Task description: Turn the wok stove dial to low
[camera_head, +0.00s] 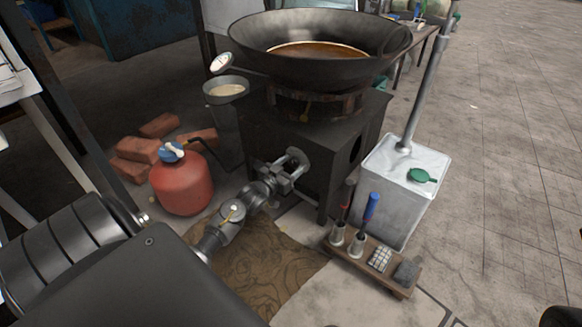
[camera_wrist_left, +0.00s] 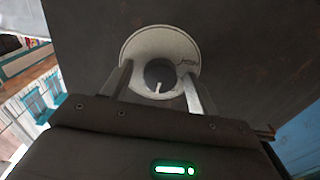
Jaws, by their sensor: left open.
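The wok stove (camera_head: 335,150) is a dark box with the wide wok (camera_head: 320,45) of brownish liquid on top. The stove dial (camera_wrist_left: 160,50) shows in the left wrist view as a pale round plate with a dark centre and a small white pointer, facing the gripper. My left gripper (camera_head: 290,168) is at the stove's front face in the head view. It is open, and its two fingers (camera_wrist_left: 157,78) lie on either side of the dial's centre in the wrist view. I cannot tell whether they touch it. In the head view the gripper largely hides the dial.
A red gas tank (camera_head: 182,185) and several bricks (camera_head: 137,150) are left of the stove. A metal can (camera_head: 400,185) and a wooden rack (camera_head: 372,262) with tools stand at its right.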

